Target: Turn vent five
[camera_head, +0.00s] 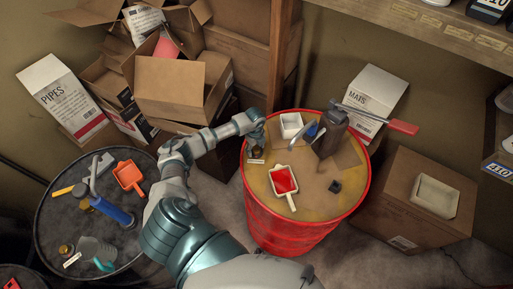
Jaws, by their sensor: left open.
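A red drum (287,229) with a yellowish top stands in the middle of the head view. My left gripper (256,141) is above the drum top near its back-left rim. Its fingers are small in view and point down; I see nothing held in them. A small brass-coloured vent (255,152) shows just below the fingers, with a white label (256,161) in front of it. The label's number is too small to read, and the gripper hides part of the vent. I cannot tell whether the fingers touch it. My right gripper is not in view.
A black drum (52,212) with tools stands left. Cardboard boxes (184,88) are behind; another box (408,222) is right.

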